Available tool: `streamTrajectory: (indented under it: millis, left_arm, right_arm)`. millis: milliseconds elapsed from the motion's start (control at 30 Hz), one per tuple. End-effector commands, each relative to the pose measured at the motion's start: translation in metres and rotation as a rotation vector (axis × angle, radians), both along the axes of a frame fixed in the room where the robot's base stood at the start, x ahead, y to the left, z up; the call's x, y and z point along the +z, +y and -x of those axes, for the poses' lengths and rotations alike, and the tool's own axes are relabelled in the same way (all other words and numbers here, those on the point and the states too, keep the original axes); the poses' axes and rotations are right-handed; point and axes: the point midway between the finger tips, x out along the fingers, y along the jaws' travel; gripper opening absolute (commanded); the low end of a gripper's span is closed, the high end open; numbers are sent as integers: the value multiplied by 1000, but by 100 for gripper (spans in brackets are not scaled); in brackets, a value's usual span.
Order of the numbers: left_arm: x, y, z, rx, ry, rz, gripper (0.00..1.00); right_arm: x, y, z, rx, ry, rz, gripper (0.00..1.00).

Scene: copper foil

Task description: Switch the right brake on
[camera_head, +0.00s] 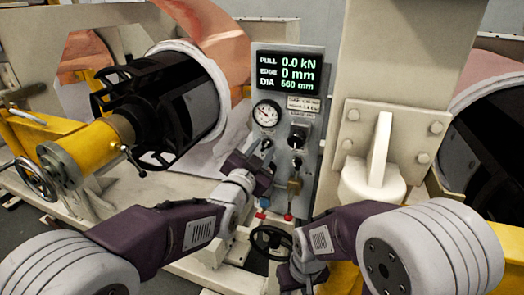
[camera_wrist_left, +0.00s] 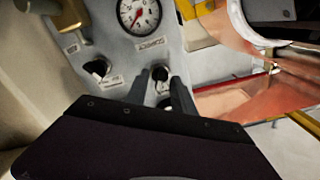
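The grey control panel (camera_head: 272,92) stands in the middle of the head view, with black switches (camera_head: 298,136) and a brass-coloured lever (camera_head: 294,186) on its right side. I cannot read which control is the right brake. My left gripper (camera_head: 262,152) is at the panel, just below the round gauge (camera_head: 267,113). In the left wrist view its two fingers (camera_wrist_left: 160,92) stand apart, with a small black knob (camera_wrist_left: 160,73) seen between their tips. I cannot tell whether they touch it. My right gripper (camera_head: 292,274) is low, near the black handwheel (camera_head: 270,241); its fingers are not clear.
A black drum (camera_head: 195,100) with copper foil (camera_head: 222,45) is at the left, with a yellow shaft (camera_head: 85,150). A thick pale column (camera_head: 395,60) stands right of the panel.

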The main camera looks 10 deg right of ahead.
Motion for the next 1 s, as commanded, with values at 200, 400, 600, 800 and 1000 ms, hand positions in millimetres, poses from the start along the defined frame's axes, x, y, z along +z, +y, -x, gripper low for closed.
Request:
streamTrajectory:
  millis: [200, 400, 600, 800, 1000]
  left_arm:
    - [0, 0, 0, 0, 0, 0, 0]
    - [0, 0, 0, 0, 4, 6, 0]
    - [-1, 0, 1, 0, 37, 57, 0]
    - [-2, 0, 0, -1, 117, 176, 0]
    - [-3, 1, 0, -1, 221, 331, 0]
  right_arm:
    - [0, 0, 0, 0, 0, 0, 36]
    - [-1, 0, 0, 0, 0, 0, 36]
    - [-7, 0, 0, 0, 0, 0, 36]
    - [-18, 0, 0, 0, 0, 0, 36]
    - [-31, 0, 0, 0, 0, 0, 36]
